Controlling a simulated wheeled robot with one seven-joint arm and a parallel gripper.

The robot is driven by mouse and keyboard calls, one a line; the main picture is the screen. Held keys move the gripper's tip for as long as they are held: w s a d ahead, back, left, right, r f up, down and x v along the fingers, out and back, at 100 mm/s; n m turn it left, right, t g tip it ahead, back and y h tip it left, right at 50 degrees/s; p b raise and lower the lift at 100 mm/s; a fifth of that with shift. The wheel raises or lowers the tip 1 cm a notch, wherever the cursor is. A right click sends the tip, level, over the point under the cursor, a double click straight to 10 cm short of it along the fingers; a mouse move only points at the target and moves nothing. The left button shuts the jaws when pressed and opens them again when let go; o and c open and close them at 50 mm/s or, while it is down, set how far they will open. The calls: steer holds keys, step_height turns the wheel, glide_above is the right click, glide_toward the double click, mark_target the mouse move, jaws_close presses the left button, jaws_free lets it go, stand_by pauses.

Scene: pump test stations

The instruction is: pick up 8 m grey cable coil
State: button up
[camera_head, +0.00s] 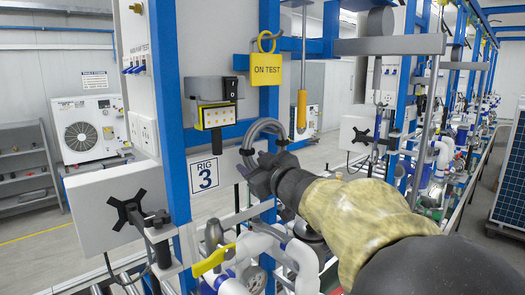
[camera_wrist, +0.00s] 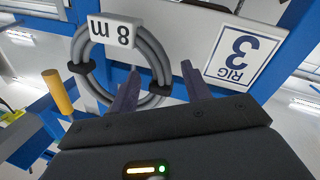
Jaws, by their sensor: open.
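The grey cable coil (camera_wrist: 155,52) hangs upright against the rig panel. In the wrist view it appears upside down, with a white "8 m" label (camera_wrist: 115,32) and two black ties. In the head view only the coil's upper arc (camera_head: 262,124) shows; my gripper and arm hide the rest. My gripper (camera_head: 257,170) is open and empty at the coil. In the wrist view its fingers (camera_wrist: 162,80) point at the panel: the left one overlaps the coil's ring, the right one lies just outside it. The coil's right side shows between them. I cannot tell whether they touch it.
A "RIG 3" sign (camera_head: 206,176) is on the panel beside the coil. A yellow-handled tool (camera_head: 301,108) hangs to the right, and a yellow "ON TEST" tag (camera_head: 266,70) above. A control box (camera_head: 216,116) sits upper left. Pipes and a yellow lever (camera_head: 212,260) stand below.

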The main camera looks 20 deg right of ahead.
steer(key=w, duration=0.1)
steer(key=w+p, duration=0.1)
steer(key=w, duration=0.1)
steer(key=w+p, duration=0.1)
steer(key=shift+w+a+r, duration=0.2)
steer(key=shift+a+r, duration=0.05)
steer(key=shift+r, duration=0.05)
steer(key=shift+w+a+f, duration=0.1)
steer(key=shift+w, duration=0.35)
steer(key=shift+s, duration=0.1)
steer(key=shift+c, duration=0.5)
jaws_close()
